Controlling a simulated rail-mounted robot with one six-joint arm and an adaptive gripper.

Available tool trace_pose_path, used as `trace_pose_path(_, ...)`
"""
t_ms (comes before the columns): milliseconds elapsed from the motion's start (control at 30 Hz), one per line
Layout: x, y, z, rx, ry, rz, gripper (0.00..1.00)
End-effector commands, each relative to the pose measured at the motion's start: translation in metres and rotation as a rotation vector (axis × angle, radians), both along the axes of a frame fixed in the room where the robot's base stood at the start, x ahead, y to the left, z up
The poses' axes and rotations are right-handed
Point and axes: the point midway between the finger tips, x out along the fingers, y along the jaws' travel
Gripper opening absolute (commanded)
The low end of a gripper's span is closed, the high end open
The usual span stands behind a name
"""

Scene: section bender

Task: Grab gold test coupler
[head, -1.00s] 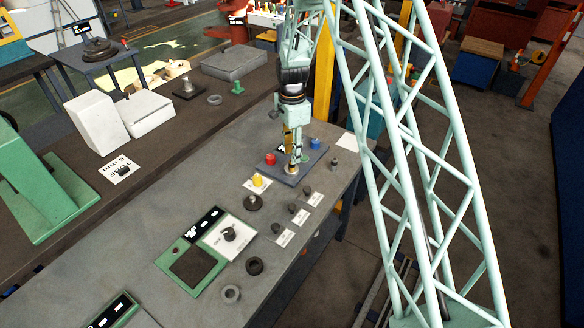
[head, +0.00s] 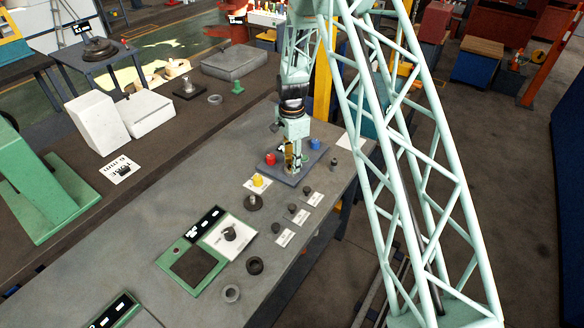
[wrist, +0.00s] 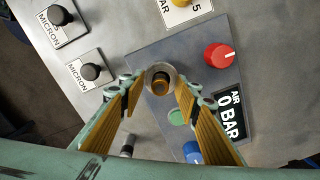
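The gold test coupler (wrist: 160,86) is a short gold cylinder with a dark top, seen from above in the wrist view. It stands in a pale round ring on a grey-blue plate (wrist: 150,55). My gripper (wrist: 159,82) is open, with one gold-padded finger on each side of the coupler in the picture. A gap shows on both sides; whether the tips are level with the coupler is hard to tell. In the head view my gripper (head: 292,168) points down over the same plate and hides most of the coupler.
On the plate are a red knob (wrist: 219,55), a green button (wrist: 178,117), a blue knob (wrist: 193,152) and a "0 BAR" display (wrist: 229,115). Black knobs (wrist: 95,72) with micron labels stand to the left. A yellow knob (head: 257,180) sits beside the plate.

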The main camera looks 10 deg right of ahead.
Motion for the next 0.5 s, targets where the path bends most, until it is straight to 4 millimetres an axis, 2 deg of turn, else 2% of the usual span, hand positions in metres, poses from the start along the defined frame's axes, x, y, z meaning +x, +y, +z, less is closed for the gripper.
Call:
trace_pose_path(333, 0.0000, 0.0000, 0.0001, 0.000, 0.000, 0.000, 0.29)
trace_pose_path(500, -0.0001, 0.0000, 0.0001, 0.000, 0.000, 0.000, 0.14)
